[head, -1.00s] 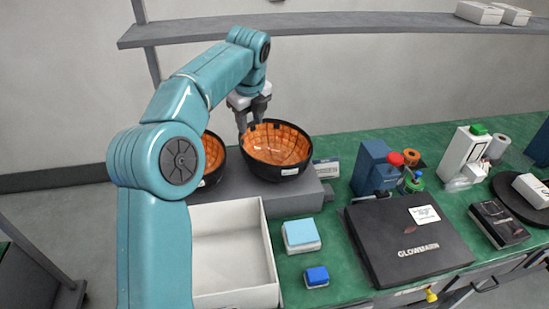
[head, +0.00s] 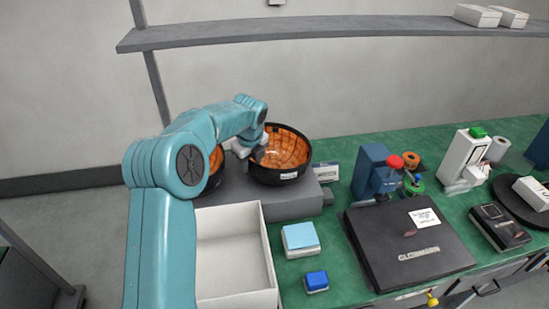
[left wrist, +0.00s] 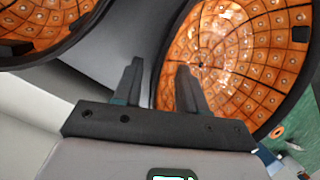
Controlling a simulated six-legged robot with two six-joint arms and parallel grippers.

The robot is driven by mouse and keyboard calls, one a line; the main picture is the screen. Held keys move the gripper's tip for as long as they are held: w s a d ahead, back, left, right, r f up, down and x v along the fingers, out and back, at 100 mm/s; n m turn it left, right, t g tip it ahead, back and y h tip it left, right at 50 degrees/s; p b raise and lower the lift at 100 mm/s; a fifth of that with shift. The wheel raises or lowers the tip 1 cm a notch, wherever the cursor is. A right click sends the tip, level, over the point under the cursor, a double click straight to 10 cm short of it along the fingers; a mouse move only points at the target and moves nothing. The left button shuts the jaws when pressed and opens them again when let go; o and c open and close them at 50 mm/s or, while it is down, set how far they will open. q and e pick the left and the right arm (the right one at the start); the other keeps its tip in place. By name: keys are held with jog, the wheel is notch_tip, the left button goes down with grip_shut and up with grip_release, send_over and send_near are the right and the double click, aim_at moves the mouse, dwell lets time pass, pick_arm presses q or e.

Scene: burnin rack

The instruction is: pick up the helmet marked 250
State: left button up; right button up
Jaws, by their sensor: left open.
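Two upturned black helmets with orange tiled insides rest side by side on a grey riser. The right helmet (head: 289,149) has a small white label on its front, too small to read. The left helmet (head: 214,166) is partly hidden by my left arm. My left gripper (head: 257,153) is open at the left rim of the right helmet. In the left wrist view, the gripper (left wrist: 160,84) has one finger over the orange inside of the right helmet (left wrist: 235,55) and one outside its rim. Contact cannot be told. The left helmet (left wrist: 40,15) shows at upper left.
A white open box (head: 235,292) stands in front of the riser (head: 290,205). Light blue (head: 299,236) and blue (head: 316,280) blocks lie on the green bench. A black case (head: 410,246) lies to the right. A grey shelf (head: 340,28) runs above.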

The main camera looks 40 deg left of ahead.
pick_arm(q)
jog(key=shift+a+f, duration=0.1)
jog(key=shift+f, duration=0.15)
jog(key=shift+s+r, duration=0.1)
jog(key=shift+s, duration=0.1)
jog(key=shift+w, duration=0.15)
grip_shut()
